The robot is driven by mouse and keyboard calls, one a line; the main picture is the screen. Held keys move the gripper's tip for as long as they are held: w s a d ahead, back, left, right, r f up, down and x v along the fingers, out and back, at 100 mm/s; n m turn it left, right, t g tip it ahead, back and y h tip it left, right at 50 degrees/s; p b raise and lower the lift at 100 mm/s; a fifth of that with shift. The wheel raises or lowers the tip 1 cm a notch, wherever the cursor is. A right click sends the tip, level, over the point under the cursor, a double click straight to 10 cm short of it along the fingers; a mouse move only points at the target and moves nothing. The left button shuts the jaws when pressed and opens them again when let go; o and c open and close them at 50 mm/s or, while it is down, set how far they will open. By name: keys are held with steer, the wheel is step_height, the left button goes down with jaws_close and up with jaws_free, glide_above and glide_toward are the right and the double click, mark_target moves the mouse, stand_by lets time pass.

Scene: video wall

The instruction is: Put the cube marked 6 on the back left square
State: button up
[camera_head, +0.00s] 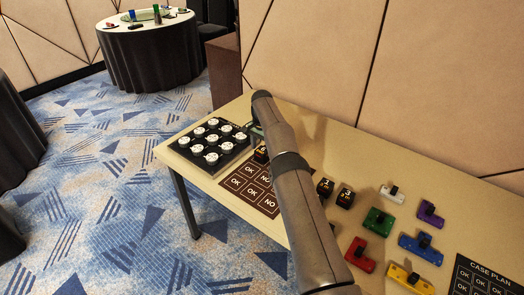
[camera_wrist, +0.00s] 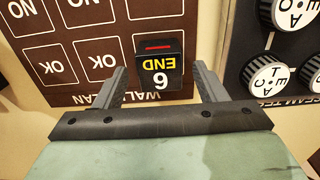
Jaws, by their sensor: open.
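The black cube marked 6 (camera_wrist: 159,66), with "END" in yellow and a red bar, sits on the brown plan mat (camera_wrist: 119,90) at a corner square. In the head view the cube (camera_head: 261,155) shows at the mat's far edge, partly behind my arm. My gripper (camera_wrist: 157,71) is open, with one finger on each side of the cube and a small gap at each side. The mat (camera_head: 223,186) has squares marked OK and NO in the head view; my arm hides part of it.
A black panel with white round knobs (camera_head: 211,158) stands left of the mat, close to the gripper. Two more black cubes, one marked 3 (camera_head: 346,198), stand right of my arm. Coloured blocks and a second dark plan card (camera_head: 480,275) lie further right.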

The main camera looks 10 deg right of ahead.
step_height(320, 180, up, 11)
steer(key=p, duration=0.8)
step_height(320, 180, up, 12)
steer(key=n, duration=0.3)
glide_above(262, 150)
steer(key=s, duration=0.5)
steer(key=s+r+n, duration=0.2)
steer(key=s+r, duration=0.6)
steer(key=s, duration=0.5)
steer(key=s+f+n, duration=0.2)
steer(key=s, duration=1.5)
steer(key=s+f+n, duration=0.2)
steer(key=s+f, duration=0.1)
steer(key=s, duration=1.4)
steer(key=shift+s+n+t, duration=0.2)
steer(key=shift+n+t, duration=0.1)
steer(key=shift+t, duration=0.1)
